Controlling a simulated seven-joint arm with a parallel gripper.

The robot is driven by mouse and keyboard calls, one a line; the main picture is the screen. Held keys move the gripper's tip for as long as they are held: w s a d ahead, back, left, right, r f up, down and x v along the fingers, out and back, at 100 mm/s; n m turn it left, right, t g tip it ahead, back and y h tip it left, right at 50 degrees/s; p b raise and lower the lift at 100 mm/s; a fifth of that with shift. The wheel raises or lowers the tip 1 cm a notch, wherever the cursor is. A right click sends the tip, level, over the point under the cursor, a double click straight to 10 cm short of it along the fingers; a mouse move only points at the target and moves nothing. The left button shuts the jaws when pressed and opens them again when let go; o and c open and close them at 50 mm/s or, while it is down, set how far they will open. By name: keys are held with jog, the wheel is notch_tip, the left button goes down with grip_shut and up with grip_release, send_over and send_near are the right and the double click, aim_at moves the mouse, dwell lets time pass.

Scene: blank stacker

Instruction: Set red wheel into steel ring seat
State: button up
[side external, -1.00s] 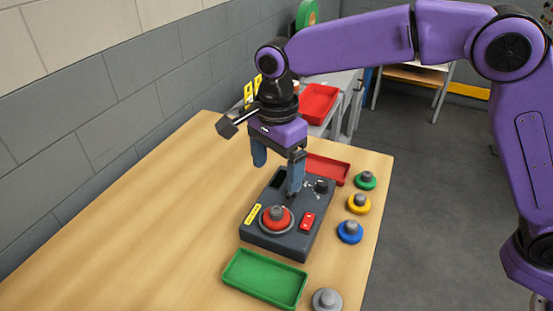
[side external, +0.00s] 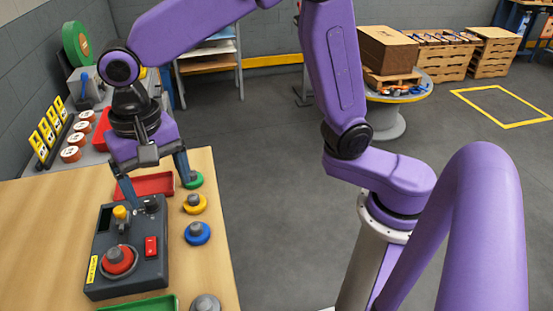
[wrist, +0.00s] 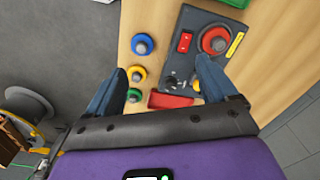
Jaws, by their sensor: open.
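The red wheel (side external: 117,260), with a grey hub on top, sits on the dark control box at its near left. A pale steel ring shows around its edge, and the wheel looks level within it. The wheel and ring also show at the top right of the wrist view (wrist: 215,40). My gripper (side external: 159,194) is open and empty, over the far part of the box and its right side, away from the wheel. In the wrist view the two blue fingers of my gripper (wrist: 161,66) are wide apart, with nothing between them touching either.
The control box (side external: 150,280) carries a red switch (side external: 151,246) and a yellow-topped lever (side external: 120,212). Blue (side external: 197,234), yellow (side external: 194,204) and green (side external: 193,180) wheels line its right. A red tray (side external: 146,184) lies behind, a green tray (side external: 140,304) in front. The table's left is clear.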

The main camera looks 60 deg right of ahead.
jog(key=s+d+f+n, duration=0.2)
jog(key=s+d+n, duration=0.6)
jog(key=d, duration=0.3)
jog(key=s+d+f+n, duration=0.2)
jog(key=s+d+n, duration=0.6)
jog(key=s+d, duration=0.2)
jog(key=shift+s+d+n, duration=0.3)
jog(key=shift+s+d, duration=0.05)
jog(key=shift+s, duration=0.35)
